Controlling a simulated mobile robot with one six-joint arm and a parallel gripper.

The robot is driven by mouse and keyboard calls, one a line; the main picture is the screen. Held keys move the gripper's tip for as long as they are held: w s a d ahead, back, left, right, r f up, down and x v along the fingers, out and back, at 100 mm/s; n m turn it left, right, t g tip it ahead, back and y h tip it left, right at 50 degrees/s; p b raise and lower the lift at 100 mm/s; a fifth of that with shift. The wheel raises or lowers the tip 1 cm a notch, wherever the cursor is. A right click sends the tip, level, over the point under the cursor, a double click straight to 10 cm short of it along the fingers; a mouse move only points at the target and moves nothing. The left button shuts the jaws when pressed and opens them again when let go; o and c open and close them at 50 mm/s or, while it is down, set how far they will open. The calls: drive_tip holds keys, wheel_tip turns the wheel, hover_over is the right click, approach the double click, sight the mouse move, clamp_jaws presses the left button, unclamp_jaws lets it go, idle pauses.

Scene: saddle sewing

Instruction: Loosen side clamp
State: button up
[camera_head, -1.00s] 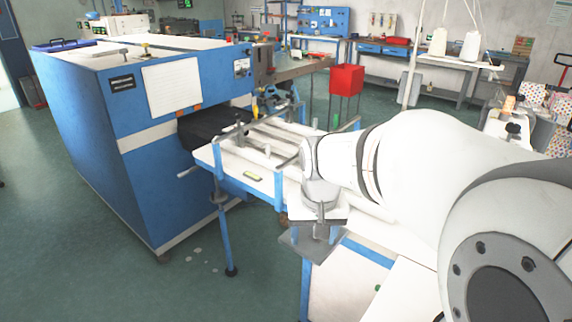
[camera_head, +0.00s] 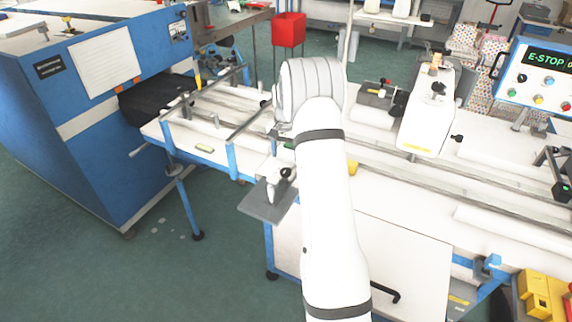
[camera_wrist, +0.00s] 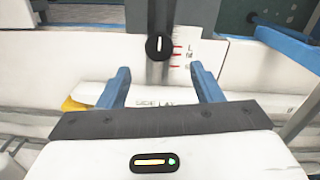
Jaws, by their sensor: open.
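In the wrist view, a round black knob (camera_wrist: 158,46) with a white upright mark sits on a white panel, just beyond my gripper. Red scale lines and small letters are to its right. My gripper (camera_wrist: 160,70) points at the panel with its two blue fingers spread apart and nothing between them. The knob shows between and above the fingertips, apart from both. A partly readable "SIDE" label (camera_wrist: 155,103) shows between the fingers, on a white part. In the head view my wrist hides the gripper and the knob.
The long white sewing bench (camera_head: 375,175) runs across the head view, with a sewing head (camera_head: 428,110) on it. A blue machine (camera_head: 100,130) stands at the left. A small grey shelf (camera_head: 268,208) juts from the bench's front.

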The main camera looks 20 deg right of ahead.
sight(286, 170)
wheel_tip(286, 170, down, 7)
drive_tip(key=shift+p, duration=0.85)
drive_tip(key=shift+c, duration=0.4)
drive_tip(key=c, duration=0.9)
